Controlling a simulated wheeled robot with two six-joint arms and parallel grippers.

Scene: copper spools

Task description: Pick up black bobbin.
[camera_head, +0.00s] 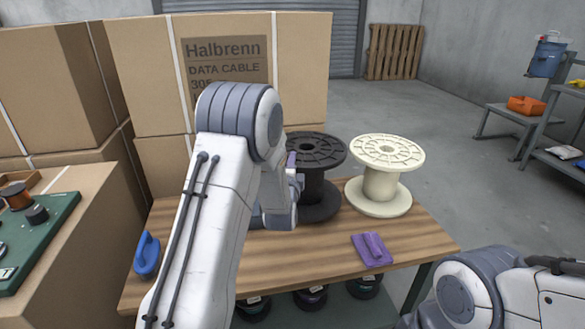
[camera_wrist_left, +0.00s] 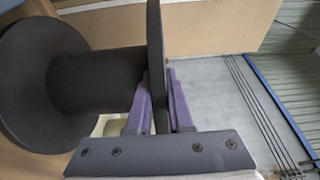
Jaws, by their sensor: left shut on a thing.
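The black bobbin (camera_head: 322,150) stands upright at the back of the wooden table, left of a cream spool. My left gripper (camera_head: 292,165) is at the left edge of its top flange, partly hidden by my own arm. In the left wrist view, the purple fingers of my left gripper (camera_wrist_left: 160,95) are shut on the rim of the black bobbin (camera_wrist_left: 95,80), one finger on each side of the flange. I cannot tell whether its bottom flange touches the table. My right arm shows at the lower right, but its gripper is out of view.
The cream spool (camera_head: 382,175) stands close right of the bobbin. A purple item (camera_head: 372,250) lies at the table's front right, and a blue tool (camera_head: 147,255) at its left edge. Large cardboard boxes (camera_head: 240,70) rise behind. The wooden table (camera_head: 300,262) is clear in front.

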